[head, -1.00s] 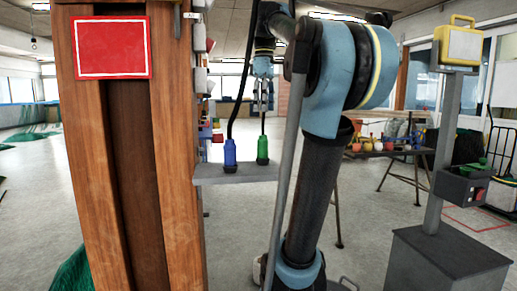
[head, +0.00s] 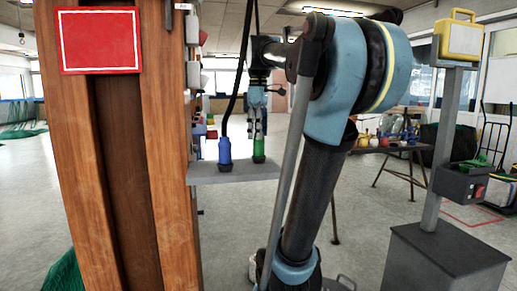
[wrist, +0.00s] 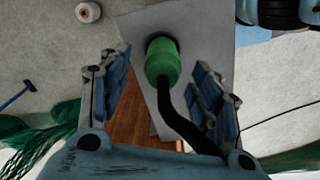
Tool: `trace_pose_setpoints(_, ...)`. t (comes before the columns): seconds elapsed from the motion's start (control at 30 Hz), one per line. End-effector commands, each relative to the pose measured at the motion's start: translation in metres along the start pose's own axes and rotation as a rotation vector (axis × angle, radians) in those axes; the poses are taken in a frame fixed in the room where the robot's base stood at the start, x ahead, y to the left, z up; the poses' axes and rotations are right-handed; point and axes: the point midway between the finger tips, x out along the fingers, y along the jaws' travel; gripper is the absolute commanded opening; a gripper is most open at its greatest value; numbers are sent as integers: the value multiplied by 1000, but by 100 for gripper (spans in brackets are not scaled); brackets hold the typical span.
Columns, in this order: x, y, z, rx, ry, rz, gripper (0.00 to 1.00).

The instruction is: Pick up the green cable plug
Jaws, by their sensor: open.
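The green cable plug (head: 259,148) stands upright on a small grey shelf (head: 235,173), to the right of a blue plug (head: 224,151). In the wrist view the green plug (wrist: 162,62) shows between the two fingers, with its black cable running down toward my wrist. My gripper (head: 258,128) is open directly above and around the upper part of the plug in the head view. In the wrist view my gripper (wrist: 158,85) has a finger on each side of the plug, with gaps visible on both sides.
A wooden post (head: 125,160) with a red panel stands left of the shelf. Black cables hang above the plugs. A grey pedestal with a yellow case (head: 458,36) stands at the right, and a table (head: 395,149) is behind.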

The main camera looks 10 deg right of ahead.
Motion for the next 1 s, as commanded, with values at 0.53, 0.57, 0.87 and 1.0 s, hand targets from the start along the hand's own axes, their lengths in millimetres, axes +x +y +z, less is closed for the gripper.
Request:
trace_pose_setpoints(0.53, 53, -1, 4, 1, 0, 1, 58)
trace_pose_setpoints(0.57, 56, -1, 4, 1, 0, 1, 58)
trace_pose_setpoints(0.87, 62, 0, 5, 3, 0, 2, 58)
trace_pose_setpoints(1.0, 62, 0, 4, 3, 0, 2, 35)
